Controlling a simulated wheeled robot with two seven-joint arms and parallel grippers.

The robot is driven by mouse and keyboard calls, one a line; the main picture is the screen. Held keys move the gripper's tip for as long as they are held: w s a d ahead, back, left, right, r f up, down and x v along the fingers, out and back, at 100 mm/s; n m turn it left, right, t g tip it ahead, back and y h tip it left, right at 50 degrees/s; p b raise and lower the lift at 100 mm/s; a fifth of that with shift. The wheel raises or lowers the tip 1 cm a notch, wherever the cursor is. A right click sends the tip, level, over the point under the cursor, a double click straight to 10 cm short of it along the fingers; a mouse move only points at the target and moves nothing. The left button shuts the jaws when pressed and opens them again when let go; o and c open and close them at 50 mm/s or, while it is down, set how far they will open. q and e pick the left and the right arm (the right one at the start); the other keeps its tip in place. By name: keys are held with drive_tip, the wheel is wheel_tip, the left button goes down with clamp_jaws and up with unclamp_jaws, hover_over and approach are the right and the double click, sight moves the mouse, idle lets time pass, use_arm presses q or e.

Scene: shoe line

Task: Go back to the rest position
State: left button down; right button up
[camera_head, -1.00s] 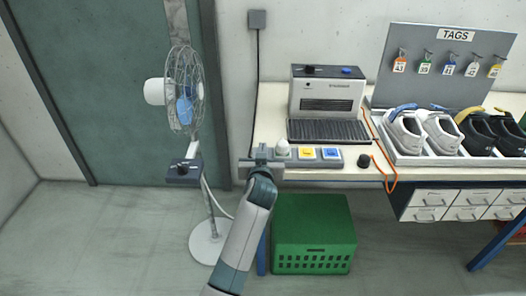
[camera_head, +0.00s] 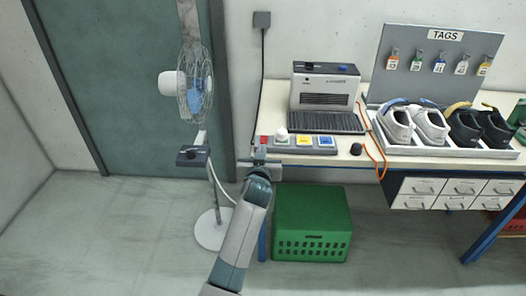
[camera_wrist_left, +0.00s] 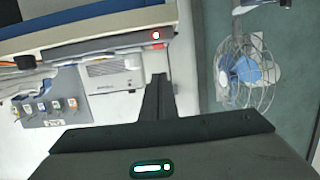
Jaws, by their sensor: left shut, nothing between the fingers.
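My left arm reaches up from the bottom of the head view. Its gripper (camera_head: 260,154) is at the front left edge of the workbench (camera_head: 375,172), just in front of the button panel (camera_head: 325,149). The fingers are together and empty; they also show closed in the left wrist view (camera_wrist_left: 158,90). The panel has a red button (camera_head: 263,140), a white knob (camera_head: 282,134), a yellow button and a blue button. I cannot tell whether the gripper touches the bench edge. My right gripper is not in view.
A fan (camera_head: 195,92) on a stand is left of my arm, its base (camera_head: 213,230) on the floor. A green crate (camera_head: 312,212) sits under the bench, right of the arm. A grey machine (camera_head: 325,88) and a shoe tray (camera_head: 450,150) stand on the bench. The left floor is clear.

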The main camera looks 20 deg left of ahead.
use_arm(q)
drive_tip(key=s+d+f+m+g+h, duration=0.1)
drive_tip(key=s+f, duration=0.2)
drive_tip(key=f, duration=0.8)
drive_tip(key=s+d+f+m+g+h, duration=0.15)
drive_tip(key=s+f, duration=0.25)
drive_tip(key=f, duration=0.6)
drive_tip(key=s+d+f+m+g, duration=0.1)
drive_tip(key=s+f+g, duration=0.1)
drive_tip(key=s+f, duration=0.7)
drive_tip(key=s+d+f+m+g, duration=0.15)
drive_tip(key=s+f, duration=0.45)
drive_tip(key=f, duration=0.6)
drive_tip(key=s+a+f+g+h, duration=0.1)
drive_tip(key=s+f+g, duration=0.1)
drive_tip(key=s+f, duration=0.7)
drive_tip(key=s+a+f+g+h, duration=0.15)
drive_tip(key=s+f, duration=0.45)
drive_tip(key=s, duration=0.7)
drive_tip(key=s+a+f+g, duration=0.1)
drive_tip(key=s+f+g, duration=0.1)
drive_tip(key=s, duration=1.1)
drive_tip(key=s+a+f+g+y, duration=0.1)
drive_tip(key=s+f, duration=0.4)
drive_tip(key=s, duration=0.9)
drive_tip(key=shift+s+a+g, duration=0.2)
drive_tip(key=shift+a+g, duration=0.45)
drive_tip(key=shift+g, duration=0.1)
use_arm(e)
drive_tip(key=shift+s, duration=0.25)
